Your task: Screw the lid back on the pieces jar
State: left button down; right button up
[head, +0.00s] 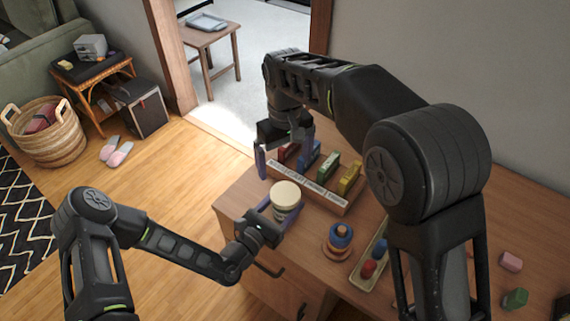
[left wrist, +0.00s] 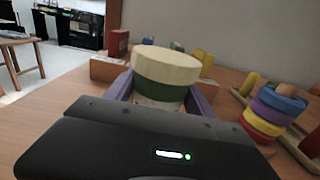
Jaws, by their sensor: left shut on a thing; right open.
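The pieces jar (head: 284,213) stands on the wooden cabinet top near its front left edge. Its round cream lid (head: 286,193) rests on top; I cannot tell whether it is threaded. In the left wrist view the lid (left wrist: 166,65) covers the mouth above the green jar body (left wrist: 160,92). My left gripper (head: 275,211) is shut on the jar body, its purple fingers on either side, below the lid. My right gripper (head: 284,162) is open and empty, fingers pointing down, behind and above the jar, apart from the lid.
A wooden sorting rack (head: 329,199) with colored blocks stands just behind the jar. A ring stacker (head: 340,237) and a tray (head: 357,273) with colored pieces are to the right. A pink block (head: 511,261) and a green block (head: 515,298) lie farther right.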

aim_at(277, 211)
pick_arm(q)
jog(key=shift+c, duration=1.3)
grip_release()
jog(key=b+v, duration=0.1)
jog(key=v, duration=0.5)
jog(key=shift+s+a+f, duration=0.1)
jog(key=shift+s+a, duration=0.1)
jog(key=shift+a, duration=0.05)
jog(key=shift+s+a, duration=0.35)
jog(key=shift+s, duration=0.15)
